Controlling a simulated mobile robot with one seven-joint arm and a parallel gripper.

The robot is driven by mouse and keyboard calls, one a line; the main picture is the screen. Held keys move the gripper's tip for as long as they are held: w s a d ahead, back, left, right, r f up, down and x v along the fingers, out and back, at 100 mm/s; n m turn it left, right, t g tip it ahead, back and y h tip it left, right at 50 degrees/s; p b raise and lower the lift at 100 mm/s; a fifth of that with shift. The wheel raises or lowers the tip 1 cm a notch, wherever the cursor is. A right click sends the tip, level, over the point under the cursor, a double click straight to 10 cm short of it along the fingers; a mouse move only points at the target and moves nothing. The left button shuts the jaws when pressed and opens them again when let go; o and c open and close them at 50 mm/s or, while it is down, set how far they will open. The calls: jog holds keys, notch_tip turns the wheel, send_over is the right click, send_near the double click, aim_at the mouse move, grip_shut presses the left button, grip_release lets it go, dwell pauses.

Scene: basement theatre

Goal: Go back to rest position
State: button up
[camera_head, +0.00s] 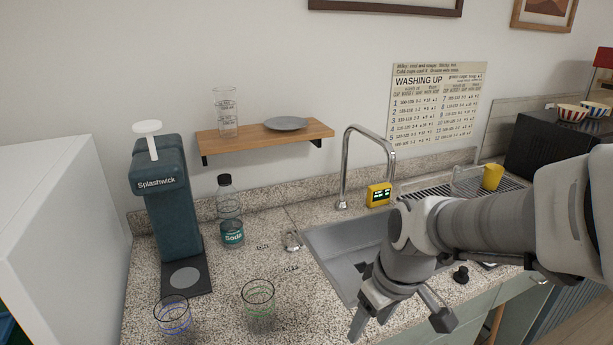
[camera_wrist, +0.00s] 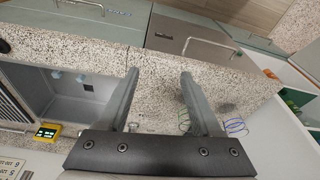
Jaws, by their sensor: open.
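My gripper (camera_head: 398,318) is in the lower right of the head view, in front of the sink (camera_head: 345,245) and near the counter's front edge. Its two fingers are apart with nothing between them. In the wrist view my gripper (camera_wrist: 158,75) also shows open and empty, with speckled counter (camera_wrist: 160,95) behind the fingers. My arm reaches in from the right and hides part of the sink and the drying area.
Two clear glasses, blue-ringed (camera_head: 173,316) and green-ringed (camera_head: 258,306), stand at the counter's front. A soda maker (camera_head: 165,200), a soda bottle (camera_head: 230,212), a tall faucet (camera_head: 345,165) and a yellow timer (camera_head: 378,194) stand behind. A shelf (camera_head: 250,138) hangs above.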

jog(key=s+d+r+m+t+h+b, duration=0.1)
jog(key=s+d+r+m+t+b, duration=0.1)
jog(key=s+r+m, duration=0.4)
jog(key=shift+s+d+r+t, duration=0.7)
jog(key=shift+s+r+t, duration=0.15)
jog(key=shift+s, duration=0.4)
jog(key=shift+c, duration=0.2)
